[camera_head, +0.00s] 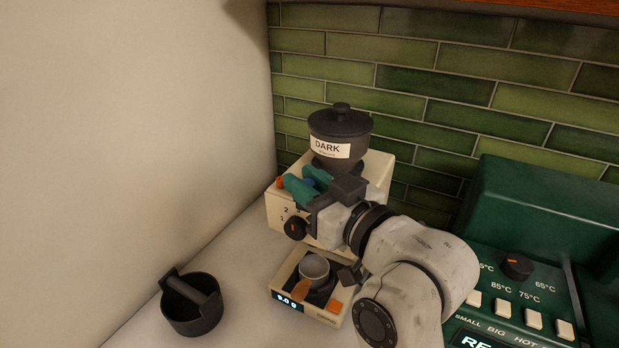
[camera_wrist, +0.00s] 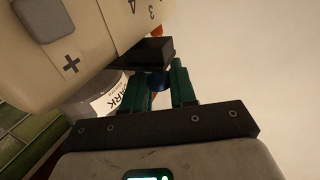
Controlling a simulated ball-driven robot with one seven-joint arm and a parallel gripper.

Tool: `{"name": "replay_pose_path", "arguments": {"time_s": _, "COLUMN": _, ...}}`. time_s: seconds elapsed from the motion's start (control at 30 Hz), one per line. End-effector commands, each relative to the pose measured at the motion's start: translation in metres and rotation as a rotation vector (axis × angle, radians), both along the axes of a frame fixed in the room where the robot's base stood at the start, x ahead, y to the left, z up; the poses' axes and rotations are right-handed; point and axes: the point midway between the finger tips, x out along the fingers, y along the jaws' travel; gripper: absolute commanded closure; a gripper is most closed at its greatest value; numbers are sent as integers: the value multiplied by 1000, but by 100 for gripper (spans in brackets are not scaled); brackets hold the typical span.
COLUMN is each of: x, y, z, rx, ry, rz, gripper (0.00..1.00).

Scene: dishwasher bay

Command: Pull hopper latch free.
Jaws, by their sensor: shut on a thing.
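The cream grinder (camera_head: 378,178) stands against the tiled wall, with a dark lidded hopper (camera_head: 340,124) labelled DARK on top. My gripper (camera_head: 301,180), with green fingers, is at the grinder's upper front, just below the hopper. It is shut on a small dark-blue knob (camera_head: 309,181), which seems to be the hopper latch. The wrist view shows the knob (camera_wrist: 158,81) between both fingers (camera_wrist: 164,84), under a dark block (camera_wrist: 145,52). The fingers hide part of the knob, and I cannot tell whether it is still seated.
A small metal cup (camera_head: 314,268) sits on the scale (camera_head: 290,296) below the grinder's dial (camera_head: 295,228). A black round container with a bar across it (camera_head: 192,306) stands at left on the pale counter. A green machine (camera_head: 540,215) with buttons is at right.

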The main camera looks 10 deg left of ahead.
Motion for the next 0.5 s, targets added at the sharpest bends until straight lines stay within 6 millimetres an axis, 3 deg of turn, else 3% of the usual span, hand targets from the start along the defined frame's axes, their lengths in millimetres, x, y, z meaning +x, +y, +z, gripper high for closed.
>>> {"name": "replay_pose_path", "arguments": {"time_s": 0.23, "x": -2, "y": 2, "z": -1, "rx": -1, "ry": 4, "rz": 7, "gripper": 53}}
{"name": "replay_pose_path", "arguments": {"time_s": 0.5, "x": -2, "y": 0, "z": -1, "rx": -1, "ry": 2, "rz": 4, "gripper": 53}}
